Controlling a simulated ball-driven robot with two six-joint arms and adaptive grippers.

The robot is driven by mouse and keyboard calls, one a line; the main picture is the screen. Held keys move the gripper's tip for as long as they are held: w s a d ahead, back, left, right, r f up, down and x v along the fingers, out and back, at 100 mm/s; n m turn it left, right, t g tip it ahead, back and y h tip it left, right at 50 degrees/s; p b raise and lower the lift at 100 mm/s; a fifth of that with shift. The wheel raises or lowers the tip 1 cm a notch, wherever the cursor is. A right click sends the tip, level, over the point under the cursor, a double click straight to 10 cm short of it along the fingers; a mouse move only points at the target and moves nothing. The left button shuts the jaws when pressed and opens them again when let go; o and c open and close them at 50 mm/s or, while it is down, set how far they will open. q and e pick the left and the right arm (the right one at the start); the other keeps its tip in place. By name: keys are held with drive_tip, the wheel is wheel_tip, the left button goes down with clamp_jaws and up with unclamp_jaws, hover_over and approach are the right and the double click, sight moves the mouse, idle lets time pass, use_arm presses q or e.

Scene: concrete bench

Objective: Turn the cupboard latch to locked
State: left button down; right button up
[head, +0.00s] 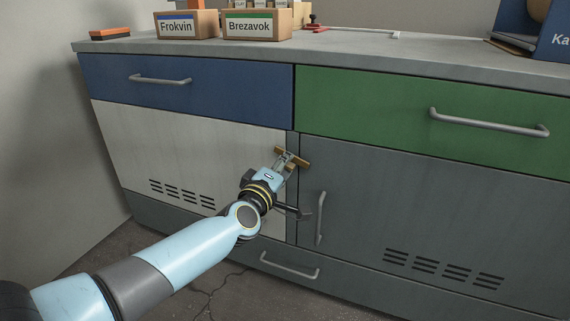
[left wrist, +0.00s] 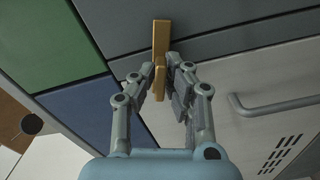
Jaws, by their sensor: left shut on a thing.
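The brass-coloured latch bar (head: 293,156) is on the cupboard front, near the seam between the white door (head: 190,140) and the dark grey door (head: 400,210), just below the drawers. In the head view it lies across that seam, tilted down to the right. My left gripper (head: 286,162) reaches it from the lower left and hides part of it. In the left wrist view the latch (left wrist: 161,38) stands between the two fingers of my left gripper (left wrist: 160,75), which is shut on it. My right gripper is in neither view.
A blue drawer (head: 220,92) and a green drawer (head: 390,105) with bar handles are above the doors. The grey door's handle (head: 321,218) stands out just right of my left gripper. Labelled boxes (head: 257,25) stand on the concrete top (head: 350,48).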

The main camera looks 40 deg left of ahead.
use_arm(q)
drive_tip(key=shift+f+n, duration=0.15)
drive_tip(key=shift+n, duration=1.55)
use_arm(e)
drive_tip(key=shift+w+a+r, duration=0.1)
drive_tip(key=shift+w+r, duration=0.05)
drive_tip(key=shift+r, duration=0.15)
use_arm(q)
drive_tip(key=shift+n+b, duration=0.3)
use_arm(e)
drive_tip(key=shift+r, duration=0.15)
use_arm(q)
drive_tip(key=c, duration=1.4)
unclamp_jaws()
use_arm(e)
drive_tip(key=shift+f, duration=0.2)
use_arm(q)
drive_tip(key=shift+s, duration=0.1)
drive_tip(key=v, duration=1.2)
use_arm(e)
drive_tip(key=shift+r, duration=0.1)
